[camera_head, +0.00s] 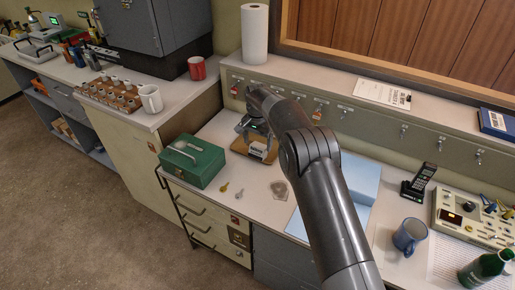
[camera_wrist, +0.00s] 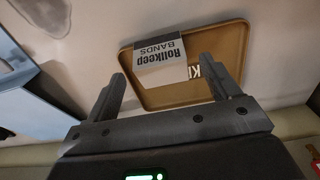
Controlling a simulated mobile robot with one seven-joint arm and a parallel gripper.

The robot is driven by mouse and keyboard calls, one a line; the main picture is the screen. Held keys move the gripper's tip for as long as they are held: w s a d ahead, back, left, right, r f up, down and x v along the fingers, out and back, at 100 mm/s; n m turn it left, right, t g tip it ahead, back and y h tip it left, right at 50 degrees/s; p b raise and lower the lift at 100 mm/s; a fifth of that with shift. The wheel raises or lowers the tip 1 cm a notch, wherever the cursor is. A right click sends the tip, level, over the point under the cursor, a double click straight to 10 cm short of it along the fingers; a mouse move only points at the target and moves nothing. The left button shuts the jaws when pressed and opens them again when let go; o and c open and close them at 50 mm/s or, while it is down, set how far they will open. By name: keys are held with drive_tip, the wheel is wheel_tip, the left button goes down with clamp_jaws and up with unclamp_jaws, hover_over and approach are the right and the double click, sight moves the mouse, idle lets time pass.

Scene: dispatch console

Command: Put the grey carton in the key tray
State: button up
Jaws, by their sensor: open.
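The grey carton, with a white front labelled "Rollkeep BANDS", shows in the wrist view (camera_wrist: 160,62) and small in the head view (camera_head: 259,151). It sits in the tan key tray (camera_wrist: 222,42), towards one side, close to the rim. The tray also shows in the head view (camera_head: 238,146), with part of its lettering visible beside the carton. My gripper (camera_wrist: 162,68) is open, its fingers spread wider than the carton with gaps on both sides. In the head view my gripper (camera_head: 254,130) is just above the tray and partly hides it.
A green box (camera_head: 193,163) stands left of the tray. Loose keys (camera_head: 224,188) and a small grey dish (camera_head: 280,190) lie in front. A light blue surface (camera_head: 360,178) is to the right, partly behind my arm. A blue mug (camera_head: 408,236) stands farther right.

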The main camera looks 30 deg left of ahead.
sight(258, 147)
wheel_tip(258, 147, up, 9)
drive_tip(key=w+d+r+t, duration=0.1)
drive_tip(key=d+r, duration=1.3)
drive_tip(key=d, duration=0.1)
drive_tip(key=s+d+r+t+y, duration=0.1)
drive_tip(key=s+d+r, duration=0.2)
drive_tip(key=d+r, duration=0.35)
drive_tip(key=s+d+r, duration=0.3)
drive_tip(key=d, duration=0.7)
drive_tip(key=s+d+r+t, duration=0.2)
drive_tip(key=s+d, duration=1.2)
drive_tip(key=s+d+f, duration=0.3)
drive_tip(key=s, duration=0.4)
drive_tip(key=s+d+f+t+h, duration=0.1)
drive_tip(key=s+d+f, duration=0.3)
drive_tip(key=s, duration=0.3)
drive_tip(key=shift+d+t, duration=0.25)
drive_tip(key=shift+t, duration=0.05)
drive_tip(key=shift+o, duration=0.5)
